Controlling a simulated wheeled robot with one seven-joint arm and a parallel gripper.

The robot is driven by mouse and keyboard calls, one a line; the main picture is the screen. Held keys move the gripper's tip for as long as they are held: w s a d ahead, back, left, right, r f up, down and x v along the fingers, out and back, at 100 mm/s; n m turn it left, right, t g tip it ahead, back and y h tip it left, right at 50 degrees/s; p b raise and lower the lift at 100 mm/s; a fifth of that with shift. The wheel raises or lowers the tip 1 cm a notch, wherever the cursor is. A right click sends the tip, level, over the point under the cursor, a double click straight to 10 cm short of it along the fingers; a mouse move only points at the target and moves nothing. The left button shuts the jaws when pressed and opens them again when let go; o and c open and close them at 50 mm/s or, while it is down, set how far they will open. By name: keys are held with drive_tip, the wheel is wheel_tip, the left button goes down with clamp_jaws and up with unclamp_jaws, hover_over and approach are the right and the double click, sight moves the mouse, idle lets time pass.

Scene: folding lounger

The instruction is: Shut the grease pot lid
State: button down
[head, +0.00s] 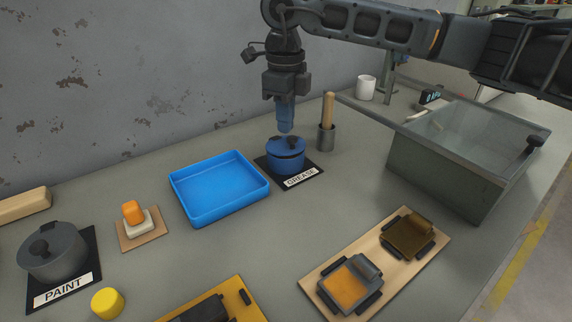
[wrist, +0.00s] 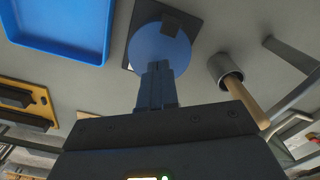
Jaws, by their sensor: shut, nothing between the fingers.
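The grease pot (head: 286,164) is a blue round pot on a dark mat labelled GREASE. Its blue lid (head: 291,144) is over the top, with a dark part at its edge and a dark band below it. I cannot tell whether the lid sits fully down. In the wrist view the lid (wrist: 158,45) shows as a blue disc with a dark block at its upper right. My gripper (head: 285,130) points down just above the lid, with its blue fingers shut and empty. In the wrist view the fingertips (wrist: 157,66) overlap the lid's near edge; contact is unclear.
A blue tray (head: 220,188) lies left of the pot. A metal cup (head: 326,140) with a wooden-handled tool stands close on the right. A glass-topped metal bin (head: 440,165) is farther right. The paint pot (head: 52,252) is at far left.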

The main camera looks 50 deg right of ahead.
drive_tip(key=shift+f+b, duration=0.8)
drive_tip(key=shift+f, duration=0.3)
drive_tip(key=shift+w+r+p, duration=0.2)
drive_tip(key=shift+r+p, duration=0.65)
drive_tip(key=shift+r, duration=1.05)
drive_tip(key=shift+s+r+p, duration=0.15)
drive_tip(key=shift+s+r, duration=0.05)
drive_tip(key=shift+r, duration=0.3)
drive_tip(key=shift+s+r+p, duration=0.15)
drive_tip(key=shift+s+r, duration=0.05)
drive_tip(key=shift+r, duration=0.25)
drive_tip(key=shift+w, duration=0.15)
drive_tip(key=shift+r+p, duration=0.65)
drive_tip(key=shift+r, duration=1.1)
drive_tip(key=shift+w, duration=0.1)
